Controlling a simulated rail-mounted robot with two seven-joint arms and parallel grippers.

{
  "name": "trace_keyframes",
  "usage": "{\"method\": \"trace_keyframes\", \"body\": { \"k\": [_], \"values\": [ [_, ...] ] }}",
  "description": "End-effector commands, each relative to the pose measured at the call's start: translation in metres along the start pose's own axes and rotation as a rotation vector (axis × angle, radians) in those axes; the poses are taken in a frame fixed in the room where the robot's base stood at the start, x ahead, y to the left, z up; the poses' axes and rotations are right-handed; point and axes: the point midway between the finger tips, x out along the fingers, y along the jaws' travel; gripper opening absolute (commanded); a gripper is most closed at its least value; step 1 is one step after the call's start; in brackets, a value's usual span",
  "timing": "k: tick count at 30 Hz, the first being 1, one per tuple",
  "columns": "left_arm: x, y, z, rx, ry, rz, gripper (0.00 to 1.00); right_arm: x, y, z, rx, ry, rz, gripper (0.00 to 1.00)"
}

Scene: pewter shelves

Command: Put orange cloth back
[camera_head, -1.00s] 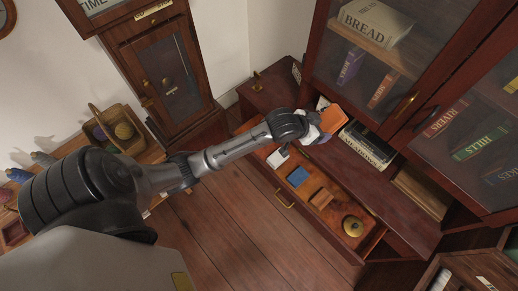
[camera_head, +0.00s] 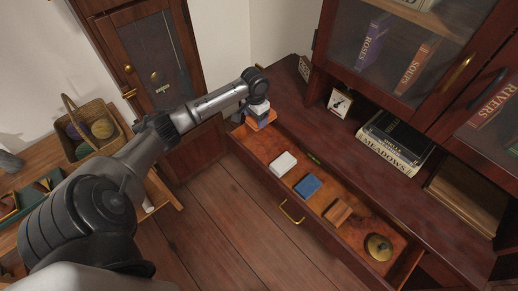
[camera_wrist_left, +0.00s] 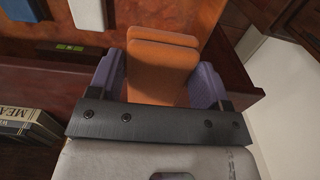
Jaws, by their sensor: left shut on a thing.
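The orange cloth (camera_wrist_left: 162,68) is a folded block between the two purple-grey fingers of my left gripper (camera_wrist_left: 160,85) in the left wrist view. In the head view, my left gripper (camera_head: 259,112) is at the far left end of the open drawer (camera_head: 345,243), with the orange cloth (camera_head: 262,123) just below it. The gripper is shut on the cloth. I cannot tell whether the cloth touches the drawer floor. A white cloth (camera_head: 283,163), a blue cloth (camera_head: 307,186) and a brown block (camera_head: 338,212) lie in a row in the drawer. My right gripper is not in view.
A round brass object (camera_head: 379,247) lies at the drawer's near right end. Stacked books (camera_head: 392,144) and a small picture card (camera_head: 340,103) stand on the cabinet top behind the drawer. A wicker basket (camera_head: 90,130) and a tall clock case (camera_head: 150,70) are at left.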

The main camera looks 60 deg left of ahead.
Motion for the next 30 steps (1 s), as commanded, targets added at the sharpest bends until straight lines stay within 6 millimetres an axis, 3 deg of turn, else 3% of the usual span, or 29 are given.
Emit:
{"method": "trace_keyframes", "body": {
  "k": [9,15,30],
  "values": [
    [0.077,-0.001,0.002,-0.003,-0.008,0.001,0.48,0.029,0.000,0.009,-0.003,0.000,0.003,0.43],
    [0.113,-0.001,0.001,-0.003,-0.006,0.001,0.48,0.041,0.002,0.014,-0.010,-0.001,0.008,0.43],
    [0.148,-0.001,0.002,-0.003,-0.005,-0.001,0.48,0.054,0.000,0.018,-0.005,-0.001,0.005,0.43]
  ]
}}
